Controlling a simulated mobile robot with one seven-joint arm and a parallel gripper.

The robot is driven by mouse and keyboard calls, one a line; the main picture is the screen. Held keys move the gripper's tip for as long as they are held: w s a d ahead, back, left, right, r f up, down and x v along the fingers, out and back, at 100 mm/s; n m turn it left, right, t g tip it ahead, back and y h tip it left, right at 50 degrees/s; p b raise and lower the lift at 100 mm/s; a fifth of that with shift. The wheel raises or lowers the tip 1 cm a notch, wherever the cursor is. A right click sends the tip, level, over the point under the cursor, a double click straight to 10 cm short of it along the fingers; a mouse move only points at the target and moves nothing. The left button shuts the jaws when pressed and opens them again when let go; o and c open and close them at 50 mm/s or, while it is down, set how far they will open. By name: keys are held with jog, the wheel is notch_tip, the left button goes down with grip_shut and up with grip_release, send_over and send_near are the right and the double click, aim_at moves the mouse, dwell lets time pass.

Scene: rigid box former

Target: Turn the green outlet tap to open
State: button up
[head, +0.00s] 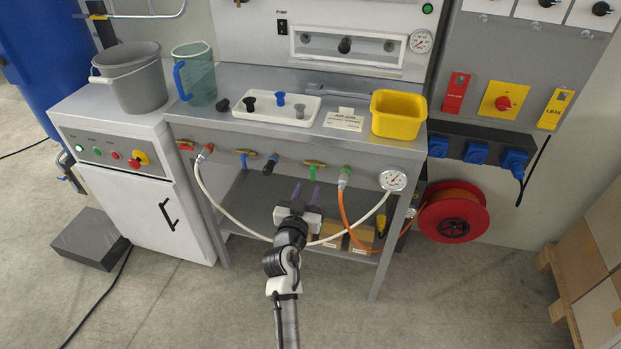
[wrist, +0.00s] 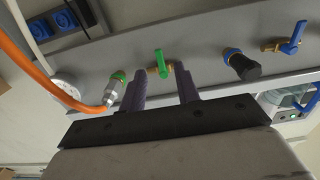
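The green outlet tap (head: 313,173) is on the front panel of the bench, with its green lever hanging down from a horizontal brass body. In the wrist view its green lever (wrist: 160,62) points up the picture, between the lines of my two fingers. My gripper (head: 306,188) is open and empty, its purple fingers apart, just below and in front of the tap in the head view. In the wrist view the fingertips lie close to the brass body. I cannot tell whether they touch it.
Beside the tap are a green fitting (head: 344,171) with an orange hose (head: 347,215), a capped black-and-blue fitting (head: 270,164) and a blue-levered tap (head: 244,158). A white hose (head: 215,205) loops below. A gauge (head: 393,179) sits at the panel's right end.

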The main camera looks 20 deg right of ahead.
aim_at(312, 178)
jog(key=shift+p+x, duration=0.3)
jog(key=shift+x, duration=1.75)
jog(key=shift+c, duration=0.4)
grip_shut()
